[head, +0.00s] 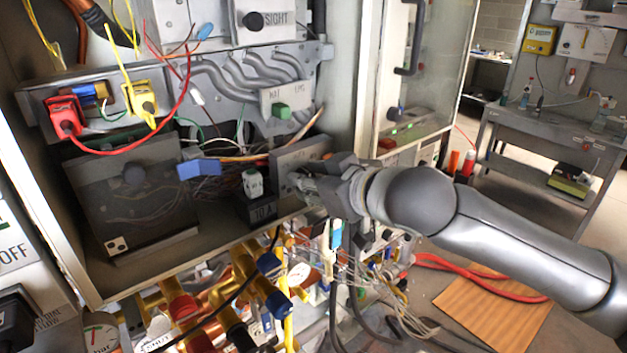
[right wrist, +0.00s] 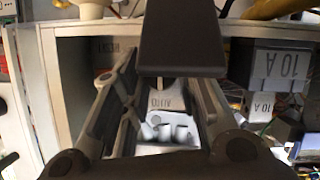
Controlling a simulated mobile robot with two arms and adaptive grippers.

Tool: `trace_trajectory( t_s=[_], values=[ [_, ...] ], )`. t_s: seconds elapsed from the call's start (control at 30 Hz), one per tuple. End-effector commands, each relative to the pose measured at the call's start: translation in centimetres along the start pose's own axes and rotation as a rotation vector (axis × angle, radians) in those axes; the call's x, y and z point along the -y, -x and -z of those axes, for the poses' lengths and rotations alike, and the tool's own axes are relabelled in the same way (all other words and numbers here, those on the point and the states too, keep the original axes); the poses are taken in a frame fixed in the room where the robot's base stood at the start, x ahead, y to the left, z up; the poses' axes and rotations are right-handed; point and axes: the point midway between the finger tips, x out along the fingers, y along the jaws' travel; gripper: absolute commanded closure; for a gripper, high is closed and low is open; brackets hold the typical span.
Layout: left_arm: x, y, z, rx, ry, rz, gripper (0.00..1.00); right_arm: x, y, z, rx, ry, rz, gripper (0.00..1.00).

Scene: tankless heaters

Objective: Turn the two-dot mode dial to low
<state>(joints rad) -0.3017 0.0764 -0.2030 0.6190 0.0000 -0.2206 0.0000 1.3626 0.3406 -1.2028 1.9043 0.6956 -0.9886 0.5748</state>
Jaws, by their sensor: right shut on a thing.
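A grey mode panel (head: 290,158) stands at the right of the open cabinet's lower bay. My right gripper (head: 303,184) is at the front of this panel, its fingers closed around the dial there. The fingers hide most of the dial, so its pointer direction cannot be read. In the right wrist view the panel face (right wrist: 78,75) shows lettering that reads AUTO upside down between the fingers, with another word to the left. No dot mark can be made out on this panel. My left gripper is not in view.
A dark panel (head: 95,205) with a round knob and a small two-dot tag (head: 117,244) stands at the left. A 10 A block (head: 263,213) sits close beside the gripper. Pipes and loose wires crowd below. An open door (head: 430,70) stands right.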

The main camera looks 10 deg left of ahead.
Motion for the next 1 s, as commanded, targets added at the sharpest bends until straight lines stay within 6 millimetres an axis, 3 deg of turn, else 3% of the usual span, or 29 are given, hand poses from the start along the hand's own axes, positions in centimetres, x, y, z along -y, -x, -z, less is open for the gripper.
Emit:
trace_trajectory(
  t_s=[0.33,0.37,0.53,0.87,1.0],
  values=[
    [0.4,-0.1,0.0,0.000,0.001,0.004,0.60,0.0,0.0,0.1,-0.001,0.070,-0.029,0.96],
    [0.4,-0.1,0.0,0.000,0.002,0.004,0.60,0.0,0.0,0.1,-0.001,0.070,-0.029,0.71],
    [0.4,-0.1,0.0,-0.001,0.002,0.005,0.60,0.0,0.0,0.0,-0.001,0.069,-0.030,0.50],
    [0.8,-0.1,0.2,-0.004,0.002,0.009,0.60,0.0,0.1,0.0,-0.001,0.069,-0.030,0.50],
    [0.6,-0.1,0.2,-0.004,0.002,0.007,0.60,0.0,1.3,0.0,0.000,0.069,-0.031,0.50]
  ],
)
